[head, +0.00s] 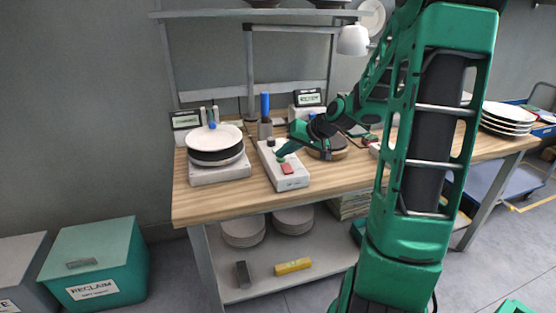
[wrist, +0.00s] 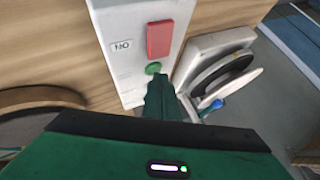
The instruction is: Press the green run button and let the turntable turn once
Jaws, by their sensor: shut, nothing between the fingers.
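The white control box (head: 268,158) lies on the wooden bench, with a red button (head: 287,169) at its near end. The green run button (head: 281,160) is just behind the red one. In the wrist view the green button (wrist: 153,68) shows right at the tip of my gripper (wrist: 158,78), below the red button (wrist: 160,40). My gripper (head: 281,153) is shut and empty, pointing down at the green button; I cannot tell whether it touches.
A dark round pad (head: 328,153) on a wooden base is right of the box, under my arm. A blue-topped holder (head: 265,118) and small displays (head: 308,97) stand behind. A plate stack (head: 508,114) is at the far right. Bare bench lies in front of the box.

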